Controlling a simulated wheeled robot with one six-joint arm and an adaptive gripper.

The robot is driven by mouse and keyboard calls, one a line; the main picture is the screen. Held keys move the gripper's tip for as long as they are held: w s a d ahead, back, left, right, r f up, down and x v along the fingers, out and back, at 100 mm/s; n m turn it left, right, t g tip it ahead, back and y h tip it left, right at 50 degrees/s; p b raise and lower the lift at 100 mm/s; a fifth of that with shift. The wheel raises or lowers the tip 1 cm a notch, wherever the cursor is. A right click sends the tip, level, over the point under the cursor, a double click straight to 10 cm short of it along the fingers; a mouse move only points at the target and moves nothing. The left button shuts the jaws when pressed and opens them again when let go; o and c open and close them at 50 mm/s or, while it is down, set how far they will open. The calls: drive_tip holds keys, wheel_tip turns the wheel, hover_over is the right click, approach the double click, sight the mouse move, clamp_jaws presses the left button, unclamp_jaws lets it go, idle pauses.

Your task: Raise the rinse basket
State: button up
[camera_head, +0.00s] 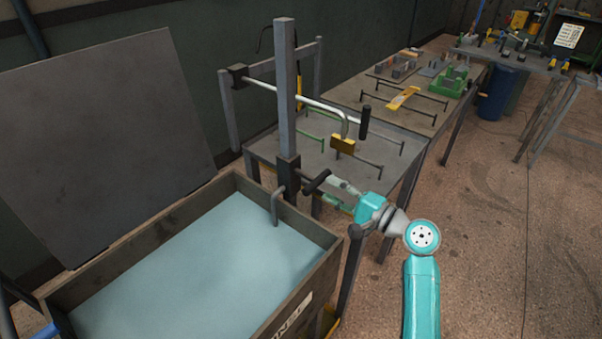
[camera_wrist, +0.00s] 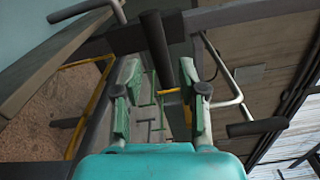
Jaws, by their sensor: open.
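The rinse tank (camera_head: 330,262), a wooden-walled box with a partly hidden label, holds pale blue water (camera_head: 200,260). A grey upright post (camera_head: 287,95) stands at its far right corner. A dark carriage (camera_head: 288,176) sits low on the post, with a grey bent rod (camera_head: 276,205) reaching down into the water. No basket shows; whatever is on the rod's lower end is hidden. A black handle (camera_head: 317,181) sticks out from the carriage. My gripper (camera_head: 328,187) is at this handle. In the wrist view the handle (camera_wrist: 158,50) lies between its two open, parted fingers.
A dark lid panel (camera_head: 100,140) stands open behind the tank. A pale bent bar (camera_head: 300,102) with a yellow block (camera_head: 343,146) and black grip (camera_head: 364,122) hangs above the grey table (camera_head: 262,150). Floor on the right is clear.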

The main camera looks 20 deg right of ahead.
sight(305, 173)
drive_tip(key=x, duration=0.9)
clamp_jaws()
